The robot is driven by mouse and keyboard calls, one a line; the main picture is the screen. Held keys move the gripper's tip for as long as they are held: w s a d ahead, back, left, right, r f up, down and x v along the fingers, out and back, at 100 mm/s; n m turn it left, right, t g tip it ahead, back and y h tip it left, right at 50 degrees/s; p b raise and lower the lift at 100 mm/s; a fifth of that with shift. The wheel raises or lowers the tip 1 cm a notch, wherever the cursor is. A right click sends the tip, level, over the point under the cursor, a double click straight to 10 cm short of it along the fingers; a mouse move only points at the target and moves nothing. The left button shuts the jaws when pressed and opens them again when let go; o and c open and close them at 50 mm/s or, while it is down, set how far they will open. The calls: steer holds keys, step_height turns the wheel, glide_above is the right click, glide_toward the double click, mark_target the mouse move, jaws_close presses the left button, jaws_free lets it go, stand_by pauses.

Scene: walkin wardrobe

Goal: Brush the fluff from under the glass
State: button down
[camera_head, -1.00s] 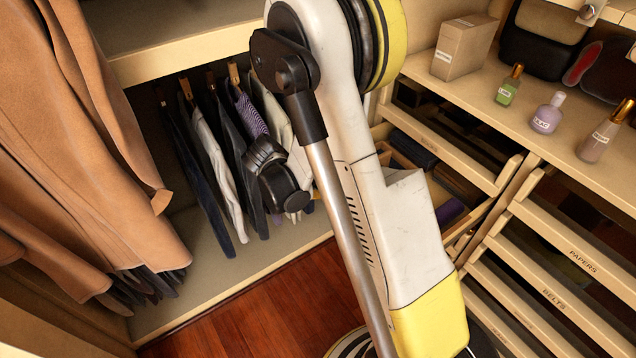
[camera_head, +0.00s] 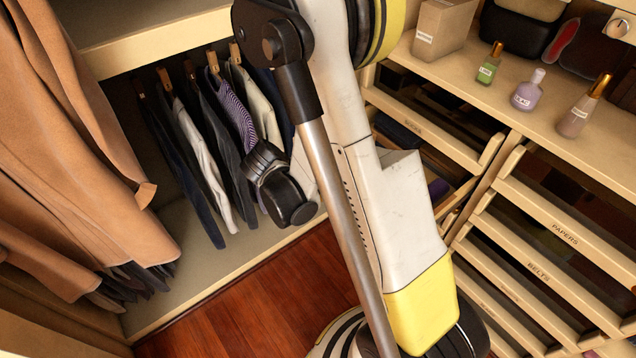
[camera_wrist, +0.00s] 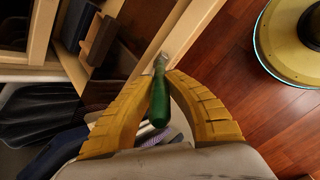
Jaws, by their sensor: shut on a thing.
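In the wrist view, my gripper (camera_wrist: 158,80) has its two yellow ribbed fingers closed around a green-handled tool (camera_wrist: 158,108) with a pale metallic end, which looks like a small brush. The tool points up the picture, beside a pale wooden edge. My gripper is hidden in the head view, behind or beyond my arm. No fluff can be made out in either view. I cannot tell which surface is the glass; the drawers (camera_head: 552,226) at the right have dark interiors showing behind their pale fronts.
A shelf with a green bottle (camera_head: 489,68), a lilac bottle (camera_head: 527,92) and a brownish bottle (camera_head: 580,112) runs above the drawers. A beige box (camera_head: 440,32) stands behind. Brown coats (camera_head: 90,150) and hanging clothes (camera_head: 205,150) fill the left. Wooden floor (camera_head: 250,310) shows between.

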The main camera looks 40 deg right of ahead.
steer(key=shift+s, duration=0.35)
steer(key=w, duration=1.1)
steer(key=shift+a, duration=0.15)
stand_by(0.4)
steer(key=shift+a+r, duration=0.1)
steer(key=shift+a+r+p, duration=0.3)
steer(key=shift+a+r, duration=0.2)
steer(key=shift+a, duration=0.3)
steer(key=shift+a+r+p, duration=0.25)
steer(key=shift+a+r, duration=0.2)
steer(key=shift+a, duration=0.4)
steer(key=shift+a+r+p, duration=0.3)
steer(key=shift+a+r, duration=0.2)
steer(key=shift+a, duration=0.3)
